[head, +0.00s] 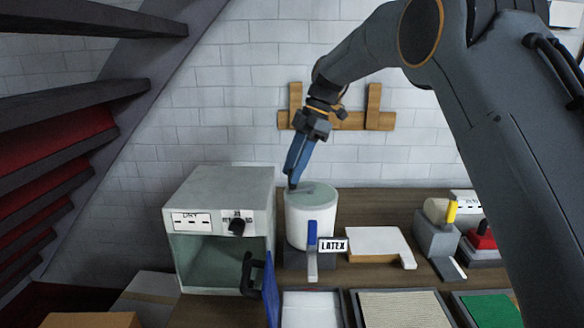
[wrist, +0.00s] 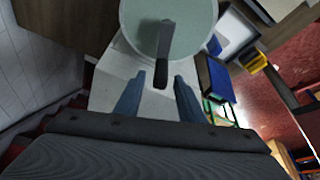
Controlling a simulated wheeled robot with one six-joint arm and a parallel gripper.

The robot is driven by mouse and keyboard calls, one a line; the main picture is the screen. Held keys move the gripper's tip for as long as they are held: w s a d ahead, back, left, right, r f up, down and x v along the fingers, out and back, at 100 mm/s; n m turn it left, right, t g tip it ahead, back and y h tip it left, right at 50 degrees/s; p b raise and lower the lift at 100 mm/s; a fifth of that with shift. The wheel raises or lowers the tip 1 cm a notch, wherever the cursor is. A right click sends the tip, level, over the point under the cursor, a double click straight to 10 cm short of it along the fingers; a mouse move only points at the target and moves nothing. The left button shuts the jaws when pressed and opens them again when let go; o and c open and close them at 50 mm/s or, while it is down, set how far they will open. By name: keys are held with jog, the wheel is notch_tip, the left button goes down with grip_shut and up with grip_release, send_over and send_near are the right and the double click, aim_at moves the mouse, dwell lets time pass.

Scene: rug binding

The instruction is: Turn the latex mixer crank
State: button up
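The latex mixer is a white drum (head: 311,222) on the bench, beside a sign reading LATEX (head: 333,246). Its pale green round top also shows in the wrist view (wrist: 190,18). The crank (wrist: 165,40) is a grey bar across that top with a dark knob (wrist: 161,76) at its near end. My gripper (head: 292,184) points down over the left part of the drum top. In the wrist view my gripper (wrist: 159,78) is open, one blue finger on each side of the knob, with gaps showing. I cannot tell whether the fingertips are level with the knob. In the head view the knob is hidden.
A grey cabinet labelled DRY (head: 220,190) stands left of the drum, its door (head: 269,288) open. A white slab (head: 376,242) lies right. A wooden rack (head: 337,118) is on the wall behind.

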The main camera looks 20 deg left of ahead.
jog(key=shift+s+a+f, duration=0.1)
jog(key=shift+a+f, duration=0.05)
jog(key=shift+f, duration=0.4)
grip_shut()
